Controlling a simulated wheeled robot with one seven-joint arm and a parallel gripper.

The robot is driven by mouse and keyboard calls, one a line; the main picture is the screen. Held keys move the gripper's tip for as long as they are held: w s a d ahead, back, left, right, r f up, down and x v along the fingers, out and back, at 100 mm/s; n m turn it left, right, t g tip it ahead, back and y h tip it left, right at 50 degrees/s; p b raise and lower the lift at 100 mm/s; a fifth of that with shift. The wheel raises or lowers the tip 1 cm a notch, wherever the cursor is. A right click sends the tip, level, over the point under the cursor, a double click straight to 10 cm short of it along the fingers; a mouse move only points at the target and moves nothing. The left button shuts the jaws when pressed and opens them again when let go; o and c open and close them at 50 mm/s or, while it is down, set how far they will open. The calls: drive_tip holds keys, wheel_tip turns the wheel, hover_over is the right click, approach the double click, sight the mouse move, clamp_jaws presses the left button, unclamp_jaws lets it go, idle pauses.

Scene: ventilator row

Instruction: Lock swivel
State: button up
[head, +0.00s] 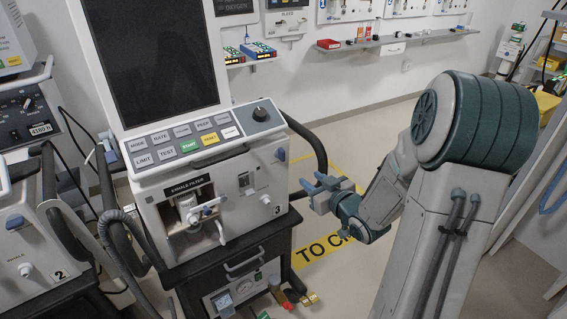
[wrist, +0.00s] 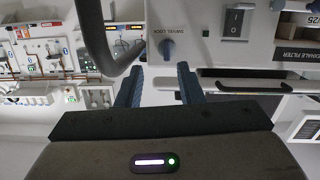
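The ventilator marked 3 (head: 262,185) stands left of my gripper in the head view. A small blue knob (head: 280,153) sits on its right side, below the screen and key panel. The wrist view shows a blue-grey knob (wrist: 167,48) beside upside-down lettering that reads SWIVEL LOCK. It appears to be the same knob. My gripper (head: 312,183) is open and empty, to the right of the ventilator and apart from it. In the wrist view its two blue fingers (wrist: 159,78) are spread, with the knob beyond the gap between them.
A black curved handle (head: 310,145) runs along the ventilator's right side, close to my gripper; it also shows in the wrist view (wrist: 95,45). A rocker switch (wrist: 236,22) is near the knob. Another ventilator marked 2 (head: 45,255) stands at left. Floor behind my gripper is clear.

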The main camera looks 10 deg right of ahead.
sight(284, 156)
drive_tip(key=w+a, duration=0.1)
drive_tip(key=w, duration=0.3)
drive_tip(key=w+a+t+y, duration=0.1)
drive_tip(key=w+a, duration=0.1)
drive_tip(key=w, duration=0.2)
drive_tip(key=w+a+y, duration=0.1)
drive_tip(key=w+a, duration=0.1)
drive_tip(key=w, duration=0.2)
drive_tip(key=shift+w+a+t+p, duration=0.1)
drive_tip(key=shift+w+t+p, duration=0.05)
drive_tip(key=shift+t+p, duration=0.15)
clamp_jaws()
